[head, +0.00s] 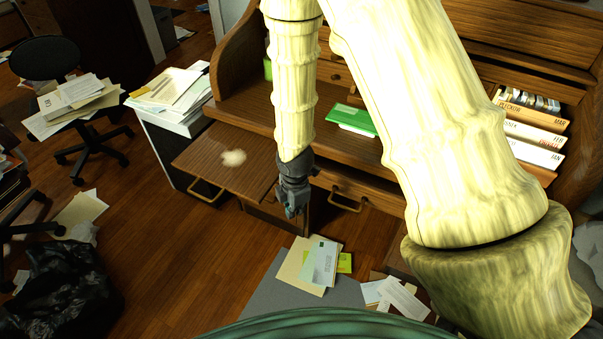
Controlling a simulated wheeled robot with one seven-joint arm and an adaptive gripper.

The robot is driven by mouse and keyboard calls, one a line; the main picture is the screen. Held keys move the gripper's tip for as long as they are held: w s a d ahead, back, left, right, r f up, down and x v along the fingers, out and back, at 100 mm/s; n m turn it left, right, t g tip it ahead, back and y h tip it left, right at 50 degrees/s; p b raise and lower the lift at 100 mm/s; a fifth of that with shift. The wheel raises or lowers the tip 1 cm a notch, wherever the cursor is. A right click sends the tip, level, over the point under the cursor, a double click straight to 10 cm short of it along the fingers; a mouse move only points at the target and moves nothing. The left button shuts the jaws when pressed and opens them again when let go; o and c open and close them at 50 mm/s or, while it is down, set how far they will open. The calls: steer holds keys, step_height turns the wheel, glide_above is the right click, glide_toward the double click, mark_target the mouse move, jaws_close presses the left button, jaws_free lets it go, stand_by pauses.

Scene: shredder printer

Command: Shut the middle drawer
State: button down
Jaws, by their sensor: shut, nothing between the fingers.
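A brown wooden rolltop desk (245,108) fills the upper middle of the head view. A wood-topped drawer or pull-out board (200,156) sticks out at its left, with a brass handle (206,192) on its front and a pale patch on top. Right of it, a drawer front (375,193) with a brass handle (347,202) shows below the desktop. I take this for the middle drawer; how far out it stands I cannot tell, as my arm hides part. My gripper (292,213) is shut and empty, pointing down between these two fronts. Whether it touches either is unclear.
A green folder (352,119) lies on the desktop, and file boxes (533,133) stand at right. Papers (312,265) lie on the floor in front. A paper-topped cabinet (165,120), an office chair (47,60) and a black bag (60,290) are at left.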

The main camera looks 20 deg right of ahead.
steer(key=w+d+r+n+t+h+b, duration=0.1)
steer(key=w+d+r+n+h+b, duration=0.1)
steer(key=w+r+n, duration=0.65)
steer(key=w+d+f+m+p, duration=0.1)
steer(key=w+d+f, duration=0.3)
steer(key=f, duration=0.4)
steer(key=shift+w+d, duration=0.15)
steer(key=shift+d, duration=0.4)
steer(key=shift+w+d+p, duration=0.9)
steer(key=shift+w+d, duration=0.65)
steer(key=shift+d, duration=0.25)
